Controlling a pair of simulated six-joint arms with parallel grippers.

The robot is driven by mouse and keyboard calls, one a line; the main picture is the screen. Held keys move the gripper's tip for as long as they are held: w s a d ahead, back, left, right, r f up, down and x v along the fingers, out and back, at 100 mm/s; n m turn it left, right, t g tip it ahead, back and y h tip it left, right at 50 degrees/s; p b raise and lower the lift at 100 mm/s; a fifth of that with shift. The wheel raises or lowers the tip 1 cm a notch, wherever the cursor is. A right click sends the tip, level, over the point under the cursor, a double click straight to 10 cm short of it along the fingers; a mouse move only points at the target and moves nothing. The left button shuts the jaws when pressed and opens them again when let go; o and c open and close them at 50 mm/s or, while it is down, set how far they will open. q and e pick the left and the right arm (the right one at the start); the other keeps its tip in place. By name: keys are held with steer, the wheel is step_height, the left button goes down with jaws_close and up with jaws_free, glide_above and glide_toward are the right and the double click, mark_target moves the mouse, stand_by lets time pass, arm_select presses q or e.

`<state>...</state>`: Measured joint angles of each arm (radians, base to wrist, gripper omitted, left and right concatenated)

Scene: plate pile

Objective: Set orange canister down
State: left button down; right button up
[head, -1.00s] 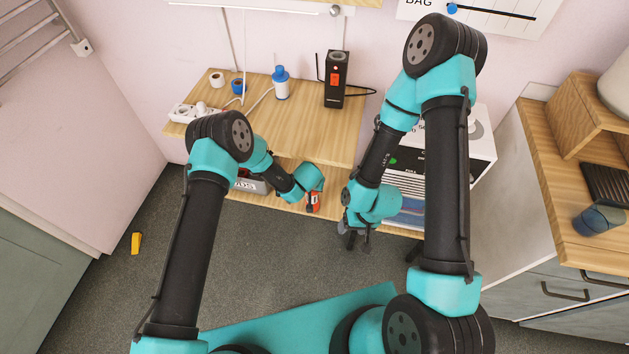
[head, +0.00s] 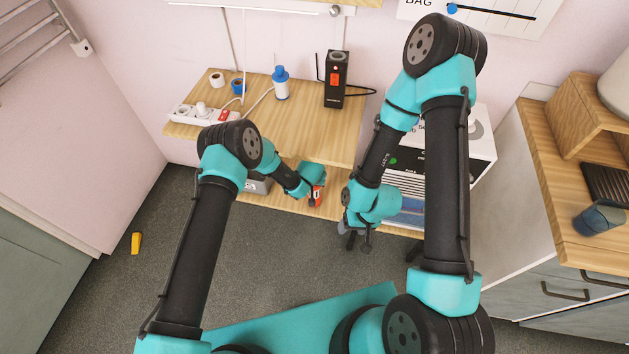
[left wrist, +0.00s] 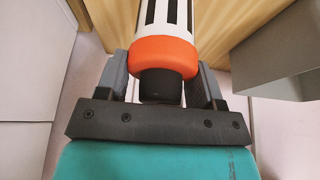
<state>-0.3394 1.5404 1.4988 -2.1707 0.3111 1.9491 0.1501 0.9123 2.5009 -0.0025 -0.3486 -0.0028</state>
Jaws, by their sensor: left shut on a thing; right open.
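The orange canister (left wrist: 165,55) has an orange band, a white body with dark slots and a black end. My left gripper (left wrist: 162,75) is shut on it, with a finger on each side. In the head view only a small orange part of the canister (head: 317,194) shows beside my left wrist, over the lower wooden shelf (head: 285,203). I cannot tell whether it touches the shelf. My right gripper (head: 357,241) is open and empty, low in front of the shelf's right end.
A grey box (left wrist: 272,55) stands close right of the canister in the left wrist view. The upper shelf (head: 300,130) overhangs the lower one and holds a black device (head: 336,82), a blue-topped bottle (head: 281,85) and a power strip (head: 195,114). The lower shelf's front edge is bare.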

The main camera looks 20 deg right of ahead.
arm_select(q)
steer(key=shift+c, duration=1.2)
jaws_free()
steer(key=shift+f, duration=0.1)
steer(key=shift+r, duration=0.4)
steer(key=s+a, duration=0.6)
steer(key=s, duration=0.5)
steer(key=shift+r, duration=0.3)
